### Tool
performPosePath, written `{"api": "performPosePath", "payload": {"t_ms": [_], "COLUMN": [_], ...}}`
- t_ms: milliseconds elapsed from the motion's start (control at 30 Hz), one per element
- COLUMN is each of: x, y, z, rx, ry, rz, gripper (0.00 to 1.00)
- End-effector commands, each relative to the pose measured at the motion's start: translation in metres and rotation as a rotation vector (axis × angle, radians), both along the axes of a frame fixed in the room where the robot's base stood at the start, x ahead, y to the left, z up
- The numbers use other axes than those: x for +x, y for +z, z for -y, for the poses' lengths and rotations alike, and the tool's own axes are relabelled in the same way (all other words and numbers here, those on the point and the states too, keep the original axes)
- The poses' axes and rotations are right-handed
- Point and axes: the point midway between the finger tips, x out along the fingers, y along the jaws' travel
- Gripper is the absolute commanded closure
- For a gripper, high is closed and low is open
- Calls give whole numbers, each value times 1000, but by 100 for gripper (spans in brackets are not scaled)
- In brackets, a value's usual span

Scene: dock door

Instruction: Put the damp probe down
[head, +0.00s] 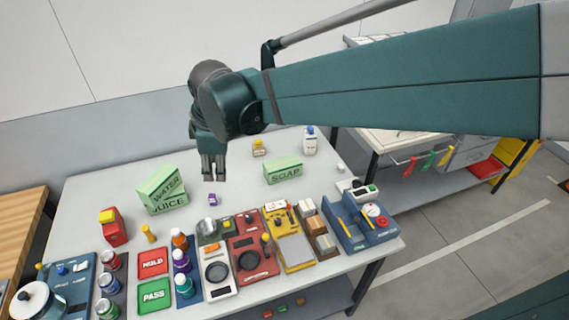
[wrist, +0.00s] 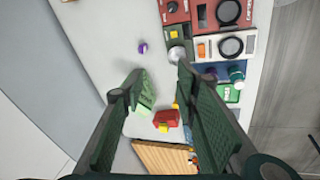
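My gripper (head: 213,178) hangs above the middle of the grey-white table (head: 92,195). In the wrist view its two fingers (wrist: 158,88) stand wide apart with nothing between them. A small purple item (head: 212,200) stands on the table just below and in front of the gripper in the head view; it also shows in the wrist view (wrist: 143,47). A red block with a yellow top (head: 112,228) and a small yellow peg-like item (head: 148,234) stand at the left. I cannot tell which item is the damp probe; none is in my gripper.
Green WATER and JUICE boxes (head: 163,190) and a green SOAP box (head: 283,171) stand on the table. Along the front are MOLD and PASS pads (head: 153,263), bottles (head: 181,262), meters (head: 250,258) and a blue tray (head: 348,232). The table's middle is mostly clear.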

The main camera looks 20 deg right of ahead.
Motion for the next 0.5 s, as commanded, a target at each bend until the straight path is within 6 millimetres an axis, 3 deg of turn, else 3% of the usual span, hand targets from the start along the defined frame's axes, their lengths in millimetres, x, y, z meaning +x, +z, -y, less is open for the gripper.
{"api": "performPosePath", "payload": {"t_ms": [500], "x": [-66], "y": [20], "z": [87], "rx": [161], "ry": [-470], "rz": [77], "gripper": [70]}}
